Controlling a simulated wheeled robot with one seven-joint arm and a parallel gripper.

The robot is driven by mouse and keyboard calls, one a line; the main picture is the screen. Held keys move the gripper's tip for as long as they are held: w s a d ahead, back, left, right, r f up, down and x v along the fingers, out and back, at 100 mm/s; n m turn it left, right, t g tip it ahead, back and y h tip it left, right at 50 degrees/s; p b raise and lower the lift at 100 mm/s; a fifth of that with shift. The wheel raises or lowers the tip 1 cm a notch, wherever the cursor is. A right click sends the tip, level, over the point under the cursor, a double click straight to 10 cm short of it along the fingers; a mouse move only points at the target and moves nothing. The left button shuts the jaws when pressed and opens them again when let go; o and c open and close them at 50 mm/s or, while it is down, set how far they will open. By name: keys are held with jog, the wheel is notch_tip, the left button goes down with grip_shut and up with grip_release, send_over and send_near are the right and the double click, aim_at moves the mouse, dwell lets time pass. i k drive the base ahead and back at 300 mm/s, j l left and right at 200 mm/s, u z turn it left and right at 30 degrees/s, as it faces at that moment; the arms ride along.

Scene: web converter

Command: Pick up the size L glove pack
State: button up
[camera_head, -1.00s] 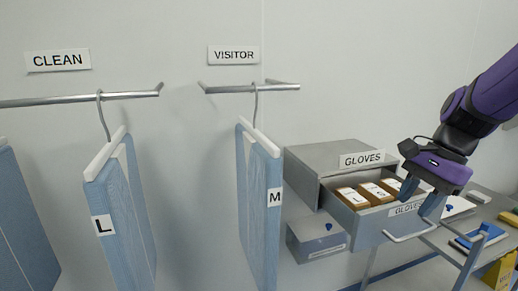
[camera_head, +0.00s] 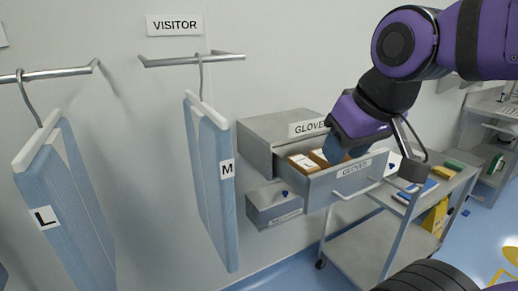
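The open drawer (camera_head: 347,181) marked GLOVES holds brown packs with white labels. The leftmost pack (camera_head: 304,162) is in plain view, and another pack (camera_head: 320,157) shows partly to its right. I cannot read the size letters for sure, so I cannot tell which pack is size L. My gripper (camera_head: 338,154) points down at the drawer, right of the leftmost pack. Its blue fingers overlap in view and hide the drawer's right part. I cannot see whether they are apart, or whether they touch a pack.
The grey cabinet (camera_head: 262,142) is fixed to the wall, with a smaller box (camera_head: 273,207) below it. A cart (camera_head: 373,250) stands at the right, carrying a blue item (camera_head: 415,193). Blue garments (camera_head: 212,185) hang at the left. A yellow sign (camera_head: 434,217) stands behind the cart.

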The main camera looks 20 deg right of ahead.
aim_at(305, 166)
jog(key=i+l+z, duration=0.1)
jog(key=l, duration=0.2)
jog(key=i+l+z, duration=0.15)
jog(key=l, duration=0.15)
jog(key=l+z, duration=0.1)
jog(key=l, duration=0.2)
jog(key=i, duration=0.45)
jog(key=l+u, duration=0.5)
